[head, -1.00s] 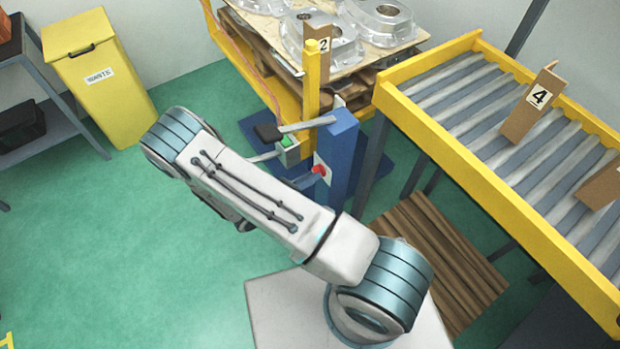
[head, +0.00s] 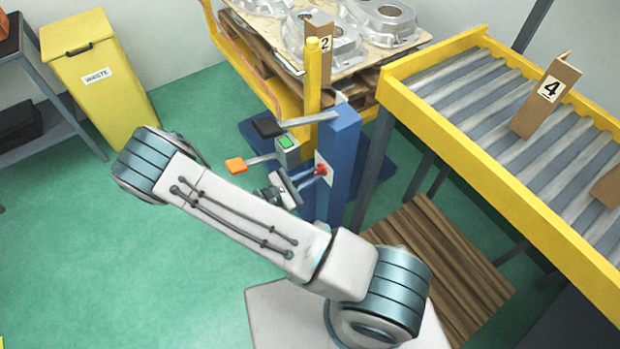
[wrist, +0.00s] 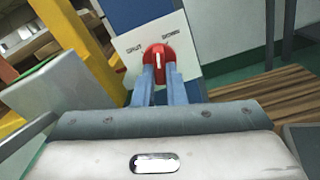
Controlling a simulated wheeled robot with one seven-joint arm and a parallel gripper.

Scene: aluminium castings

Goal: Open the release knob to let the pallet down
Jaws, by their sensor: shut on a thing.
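The red release knob (wrist: 158,56) sits on a white plate on the blue post (head: 343,165). Its white mark stands about upright in the wrist view, between two small words. The left word looks like "SHUT"; the right one is hard to read. My gripper (wrist: 159,76) is shut on the knob, with one blue finger at each side. In the head view the knob (head: 321,169) shows at the fingertips of my gripper (head: 314,175). The wooden pallet (head: 352,83), with several aluminium castings (head: 390,20) above it, is raised behind the post.
A box with a green button (head: 286,143), a black pad (head: 267,125) and an orange-ended lever (head: 236,166) are close left of the post. A yellow-framed roller conveyor (head: 470,110) stands right. A yellow waste bin (head: 95,80) stands left. Green floor between is clear.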

